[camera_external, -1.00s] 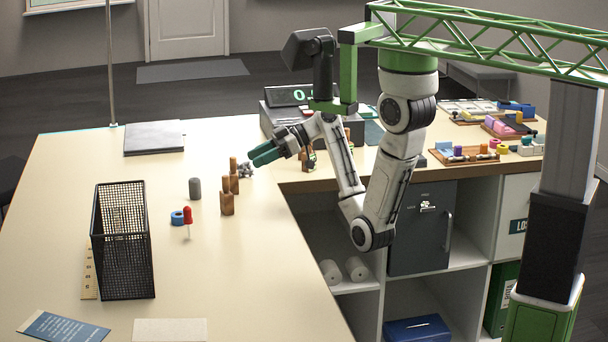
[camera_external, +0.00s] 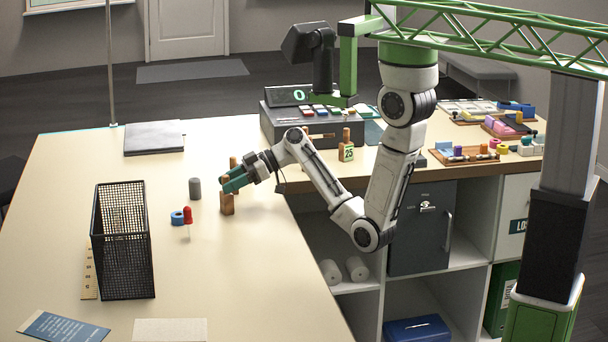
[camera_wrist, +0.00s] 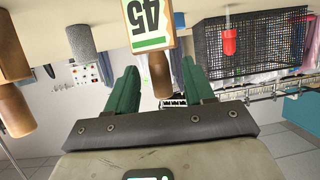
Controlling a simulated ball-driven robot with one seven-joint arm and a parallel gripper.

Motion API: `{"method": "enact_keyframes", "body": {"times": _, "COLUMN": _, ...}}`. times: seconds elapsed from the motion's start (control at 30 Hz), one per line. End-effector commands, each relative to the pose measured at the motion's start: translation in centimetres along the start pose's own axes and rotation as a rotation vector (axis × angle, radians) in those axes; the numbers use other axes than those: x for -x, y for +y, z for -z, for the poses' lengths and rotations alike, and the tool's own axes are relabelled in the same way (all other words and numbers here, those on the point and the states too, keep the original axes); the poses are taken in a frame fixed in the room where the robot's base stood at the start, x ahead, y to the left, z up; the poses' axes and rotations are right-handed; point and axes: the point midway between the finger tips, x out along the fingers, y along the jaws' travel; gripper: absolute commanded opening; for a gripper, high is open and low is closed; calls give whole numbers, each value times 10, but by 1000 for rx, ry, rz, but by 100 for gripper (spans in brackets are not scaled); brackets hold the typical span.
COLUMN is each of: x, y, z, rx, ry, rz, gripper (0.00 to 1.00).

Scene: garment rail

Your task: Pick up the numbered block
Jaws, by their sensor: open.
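A numbered block with a wooden handle shows in the wrist view (camera_wrist: 148,22), its pale, green-edged face reading 45 upside down. Its brown handle (camera_wrist: 158,75) lies between the two green fingers of my gripper (camera_wrist: 160,72), with gaps visible on both sides. In the external view my gripper (camera_external: 229,182) is open, low over the counter, at a brown wooden block (camera_external: 227,204). This seems to be the same block, its number not visible there. Another handled block (camera_external: 346,153), marked with what looks like 25, stands near the till.
Another brown handle (camera_external: 233,162) stands behind my gripper. A grey cylinder (camera_external: 195,189), blue ring (camera_external: 177,218) and red pin (camera_external: 187,214) stand to its left. A black mesh basket (camera_external: 123,245) stands farther left.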

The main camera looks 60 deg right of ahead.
Motion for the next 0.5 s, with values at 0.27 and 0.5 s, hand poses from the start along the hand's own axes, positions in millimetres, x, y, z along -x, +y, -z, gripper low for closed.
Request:
{"method": "enact_keyframes", "body": {"times": 0.27, "x": -16, "y": 0, "z": 0, "rx": 0, "ry": 0, "rz": 0, "gripper": 53}}
{"method": "enact_keyframes", "body": {"times": 0.5, "x": -16, "y": 0, "z": -1, "rx": 0, "ry": 0, "rz": 0, "gripper": 42}}
